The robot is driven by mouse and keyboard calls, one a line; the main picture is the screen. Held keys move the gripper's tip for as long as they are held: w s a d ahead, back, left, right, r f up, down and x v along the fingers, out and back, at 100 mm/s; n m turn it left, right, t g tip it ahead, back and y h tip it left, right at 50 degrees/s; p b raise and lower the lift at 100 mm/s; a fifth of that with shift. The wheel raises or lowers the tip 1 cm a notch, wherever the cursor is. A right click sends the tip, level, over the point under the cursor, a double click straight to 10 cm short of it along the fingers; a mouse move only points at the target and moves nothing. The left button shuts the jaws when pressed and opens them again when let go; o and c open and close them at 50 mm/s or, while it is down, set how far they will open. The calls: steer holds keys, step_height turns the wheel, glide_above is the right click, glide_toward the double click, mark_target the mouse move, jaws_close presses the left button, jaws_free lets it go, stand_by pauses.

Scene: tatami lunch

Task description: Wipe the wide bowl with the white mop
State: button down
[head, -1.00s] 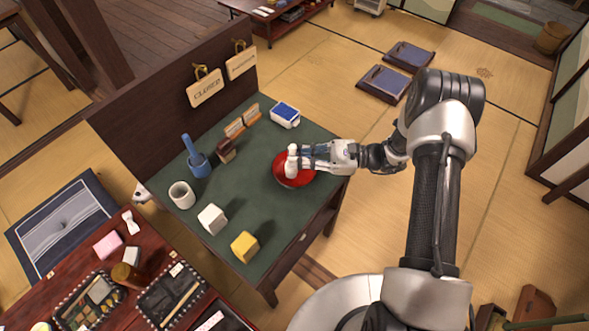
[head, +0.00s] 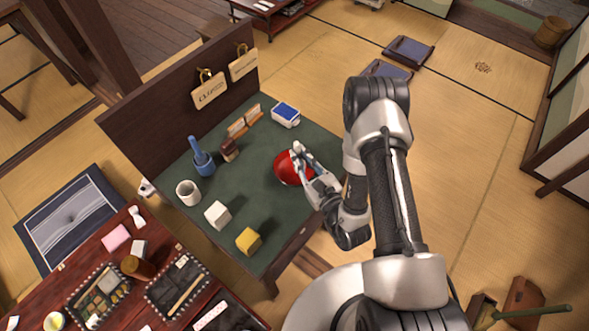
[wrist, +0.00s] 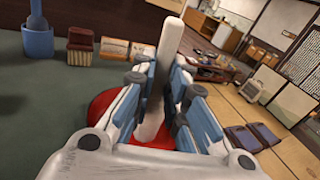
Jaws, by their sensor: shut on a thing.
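The wide red bowl (head: 287,170) sits on the green-topped table near its right edge. My gripper (head: 301,155) is over the bowl. In the wrist view my gripper (wrist: 162,95) is shut on the white mop (wrist: 168,45), whose pale handle stands up between the fingers. The bowl's red rim (wrist: 100,110) shows below and beside the fingers there. The mop's lower end is hidden by my gripper, so I cannot tell whether it touches the bowl.
On the green table (head: 250,200) stand a blue mortar-like cup (head: 202,163), a white mug (head: 187,193), a white block (head: 217,214), a yellow block (head: 249,241) and a blue-and-white box (head: 286,113). A dark panel (head: 150,110) with hanging signs closes the table's back.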

steer(key=shift+d, duration=0.1)
step_height(320, 180, up, 10)
steer(key=p, duration=0.8)
steer(key=shift+r, duration=0.2)
stand_by(0.4)
